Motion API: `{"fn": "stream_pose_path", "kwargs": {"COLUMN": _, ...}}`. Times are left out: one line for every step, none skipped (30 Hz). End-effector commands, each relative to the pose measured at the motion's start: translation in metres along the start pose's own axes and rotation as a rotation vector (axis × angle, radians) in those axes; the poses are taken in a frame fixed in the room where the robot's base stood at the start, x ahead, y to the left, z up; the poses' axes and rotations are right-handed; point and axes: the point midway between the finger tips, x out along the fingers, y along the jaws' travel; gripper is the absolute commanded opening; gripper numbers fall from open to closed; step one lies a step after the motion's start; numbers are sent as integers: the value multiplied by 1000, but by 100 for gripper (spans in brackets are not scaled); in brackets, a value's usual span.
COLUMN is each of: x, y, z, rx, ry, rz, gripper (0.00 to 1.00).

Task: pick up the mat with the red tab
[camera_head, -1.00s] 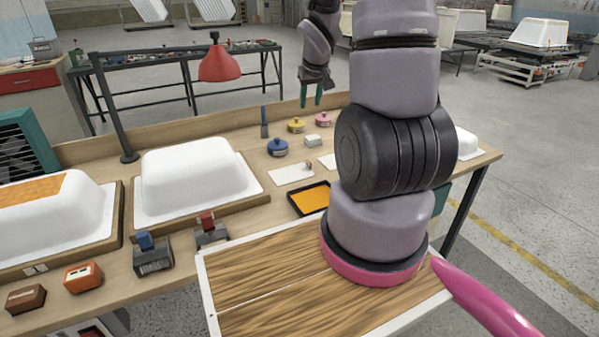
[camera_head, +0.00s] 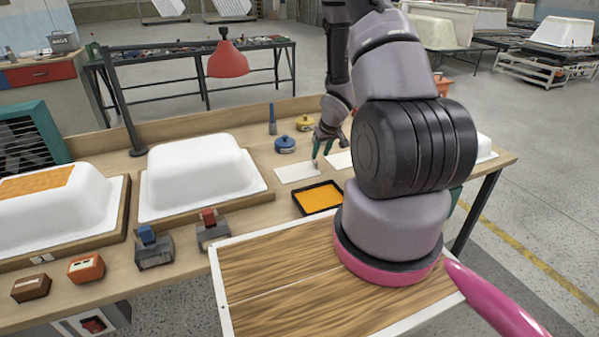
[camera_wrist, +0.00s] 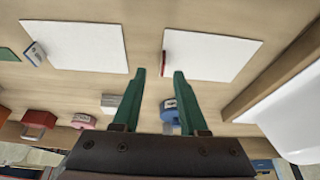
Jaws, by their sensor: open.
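The mat with the red tab is a white flat sheet (camera_wrist: 212,57) in the wrist view; its red tab (camera_wrist: 165,64) stands at its left edge. The same mat (camera_head: 295,173) lies on the bench in the head view, left of my gripper (camera_head: 323,153). In the wrist view my gripper (camera_wrist: 159,74) has its green fingers apart, with the tab between or just beyond the tips. Contact cannot be told. A second white mat (camera_wrist: 82,47) with a blue tab (camera_wrist: 35,54) lies to the left there; it is partly hidden behind my arm in the head view (camera_head: 338,161).
An orange-filled black tray (camera_head: 318,198) lies in front of the mats. A white tub shell (camera_head: 200,170) stands to their left. A blue pot (camera_head: 285,144) and a yellow pot (camera_head: 305,123) stand behind. A red lamp (camera_head: 228,60) overhangs the bench.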

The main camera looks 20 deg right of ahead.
Motion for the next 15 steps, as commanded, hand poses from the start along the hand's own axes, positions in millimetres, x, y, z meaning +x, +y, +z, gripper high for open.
{"fn": "stream_pose_path", "kwargs": {"x": 6, "y": -1, "z": 0, "rx": -3, "ry": -2, "rz": 0, "gripper": 42}}
{"fn": "stream_pose_path", "kwargs": {"x": 10, "y": -2, "z": -1, "rx": -3, "ry": -2, "rz": 0, "gripper": 42}}
{"fn": "stream_pose_path", "kwargs": {"x": 16, "y": -3, "z": -1, "rx": -3, "ry": -3, "rz": 0, "gripper": 42}}
{"fn": "stream_pose_path", "kwargs": {"x": 21, "y": -4, "z": -2, "rx": -3, "ry": -3, "rz": 0, "gripper": 42}}
{"fn": "stream_pose_path", "kwargs": {"x": 26, "y": -5, "z": -3, "rx": -3, "ry": -4, "rz": 0, "gripper": 42}}
{"fn": "stream_pose_path", "kwargs": {"x": 32, "y": -6, "z": -4, "rx": -4, "ry": -2, "rz": 0, "gripper": 42}}
{"fn": "stream_pose_path", "kwargs": {"x": 36, "y": -5, "z": -4, "rx": -2, "ry": -2, "rz": 1, "gripper": 42}}
{"fn": "stream_pose_path", "kwargs": {"x": 39, "y": -5, "z": -3, "rx": -1, "ry": -3, "rz": 1, "gripper": 42}}
{"fn": "stream_pose_path", "kwargs": {"x": 43, "y": -5, "z": -4, "rx": 0, "ry": -2, "rz": 1, "gripper": 42}}
{"fn": "stream_pose_path", "kwargs": {"x": 46, "y": -4, "z": -4, "rx": 0, "ry": -2, "rz": 1, "gripper": 42}}
{"fn": "stream_pose_path", "kwargs": {"x": 48, "y": -4, "z": -4, "rx": 0, "ry": -2, "rz": 1, "gripper": 42}}
{"fn": "stream_pose_path", "kwargs": {"x": 49, "y": -4, "z": -4, "rx": 0, "ry": -1, "rz": 1, "gripper": 42}}
{"fn": "stream_pose_path", "kwargs": {"x": 50, "y": -4, "z": -4, "rx": 0, "ry": -1, "rz": 1, "gripper": 42}}
{"fn": "stream_pose_path", "kwargs": {"x": 50, "y": -4, "z": -4, "rx": 0, "ry": 0, "rz": 1, "gripper": 42}}
{"fn": "stream_pose_path", "kwargs": {"x": 50, "y": -4, "z": -4, "rx": 0, "ry": 0, "rz": 1, "gripper": 42}}
